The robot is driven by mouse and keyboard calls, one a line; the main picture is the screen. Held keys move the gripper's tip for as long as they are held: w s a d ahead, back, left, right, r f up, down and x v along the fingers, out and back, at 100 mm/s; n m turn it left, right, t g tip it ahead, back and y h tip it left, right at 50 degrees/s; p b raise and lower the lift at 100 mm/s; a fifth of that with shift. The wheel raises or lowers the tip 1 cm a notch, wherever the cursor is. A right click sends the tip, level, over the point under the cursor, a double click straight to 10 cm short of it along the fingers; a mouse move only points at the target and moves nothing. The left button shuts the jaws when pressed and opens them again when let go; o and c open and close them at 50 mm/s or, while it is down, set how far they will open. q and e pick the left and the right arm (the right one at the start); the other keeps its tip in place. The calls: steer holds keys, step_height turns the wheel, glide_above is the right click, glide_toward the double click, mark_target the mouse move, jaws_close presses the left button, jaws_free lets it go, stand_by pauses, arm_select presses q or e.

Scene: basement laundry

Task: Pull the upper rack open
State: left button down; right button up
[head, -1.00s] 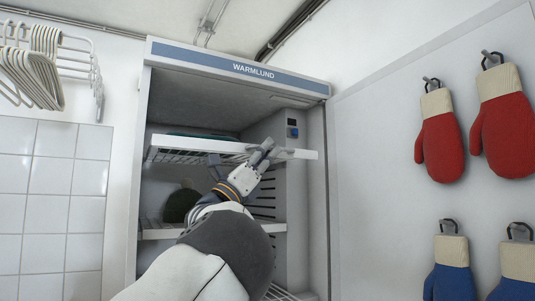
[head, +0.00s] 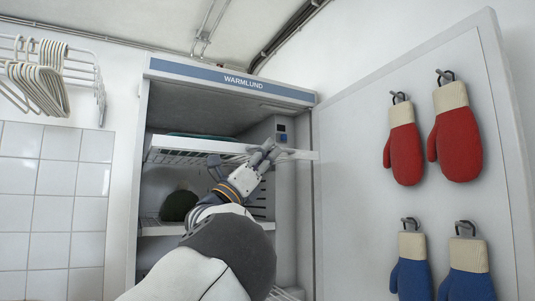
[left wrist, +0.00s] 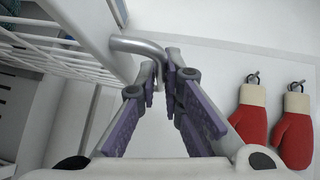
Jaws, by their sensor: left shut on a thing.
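The upper rack (head: 215,146) is a white wire shelf with a pale front rail, high in the open drying cabinet (head: 222,82). It juts out past the cabinet's front. In the left wrist view the rack (left wrist: 62,50) is at upper left, with a curved grey metal handle (left wrist: 130,44) on its front. My left gripper (head: 268,152) is at the right part of the rack's front. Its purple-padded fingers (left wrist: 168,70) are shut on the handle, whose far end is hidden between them. My right gripper is not in view.
A lower rack (head: 160,228) holds a dark round item (head: 178,205). A dark green item (head: 190,135) lies on the upper rack. The open door (head: 350,180) on the right carries red mitts (head: 455,144) and blue mitts (head: 411,278). Hangers (head: 45,85) hang at left.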

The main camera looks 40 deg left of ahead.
arm_select(q)
steer(key=c, duration=2)
jaws_free()
steer(key=v, duration=1.2)
